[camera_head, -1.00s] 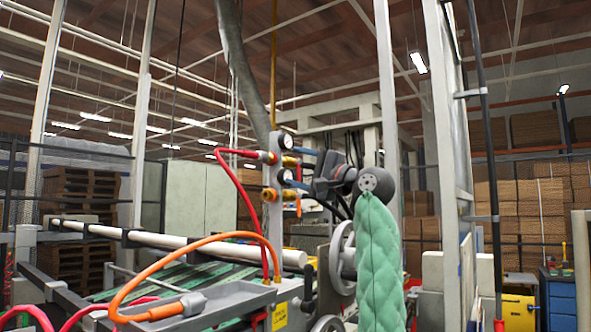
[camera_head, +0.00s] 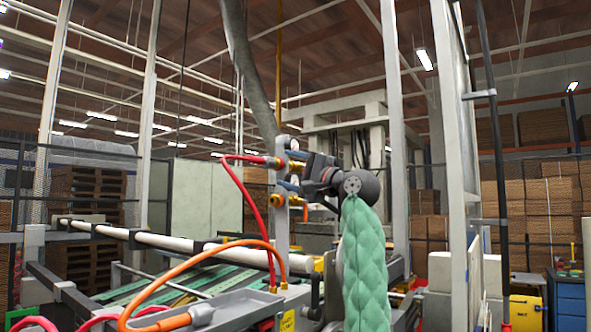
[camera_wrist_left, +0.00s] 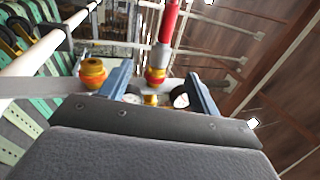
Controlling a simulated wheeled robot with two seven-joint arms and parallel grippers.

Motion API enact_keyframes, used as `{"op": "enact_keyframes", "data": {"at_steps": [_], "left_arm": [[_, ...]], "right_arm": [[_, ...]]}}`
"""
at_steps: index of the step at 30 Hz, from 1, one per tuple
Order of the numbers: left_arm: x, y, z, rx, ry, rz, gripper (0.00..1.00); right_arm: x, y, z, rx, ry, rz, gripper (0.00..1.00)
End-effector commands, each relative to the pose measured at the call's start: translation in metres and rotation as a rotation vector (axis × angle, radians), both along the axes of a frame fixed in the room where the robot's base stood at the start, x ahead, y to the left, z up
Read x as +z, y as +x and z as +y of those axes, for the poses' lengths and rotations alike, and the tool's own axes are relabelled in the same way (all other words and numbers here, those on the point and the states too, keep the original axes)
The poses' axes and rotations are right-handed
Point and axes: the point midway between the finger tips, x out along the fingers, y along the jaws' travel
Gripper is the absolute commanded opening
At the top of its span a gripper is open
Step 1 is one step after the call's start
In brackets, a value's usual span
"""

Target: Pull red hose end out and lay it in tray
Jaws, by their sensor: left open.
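The red hose (camera_head: 244,187) arcs from low on the machine up to the valve post (camera_head: 282,215). Its end, with a grey ferrule (camera_wrist_left: 160,57), sits in the upper red-and-yellow coupling (camera_wrist_left: 155,77). My left gripper (camera_head: 291,177) is at the post from the right, its blue fingers apart. In the left wrist view the fingers (camera_wrist_left: 158,88) stand on either side of the coupling, with gaps; I see no grip on the hose. The grey tray (camera_head: 235,300) is below left, with the orange hose's end (camera_head: 172,322) in it. My right gripper is not in view.
A second brass coupling (camera_wrist_left: 93,74) is beside one finger. Gauges sit on the post close to the fingers. The orange hose (camera_head: 200,256) arches over the tray. A pale roller (camera_head: 160,240) runs behind. A white upright (camera_head: 392,130) stands behind my arm.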

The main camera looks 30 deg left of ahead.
Motion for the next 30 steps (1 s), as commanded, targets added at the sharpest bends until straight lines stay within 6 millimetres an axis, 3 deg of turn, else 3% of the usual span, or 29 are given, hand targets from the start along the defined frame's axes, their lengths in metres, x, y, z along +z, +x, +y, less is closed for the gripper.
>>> {"op": "enact_keyframes", "data": {"at_steps": [8, 21, 30], "left_arm": [[0.005, 0.001, 0.019, 0.000, 0.000, 0.000, 0.62], [0.015, 0.004, 0.050, 0.001, 0.000, 0.000, 0.62], [0.018, 0.004, 0.059, 0.001, 0.000, -0.001, 0.62]], "right_arm": [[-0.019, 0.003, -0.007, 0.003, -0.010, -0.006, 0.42], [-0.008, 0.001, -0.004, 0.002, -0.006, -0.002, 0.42], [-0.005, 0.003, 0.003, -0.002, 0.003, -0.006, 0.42]]}}
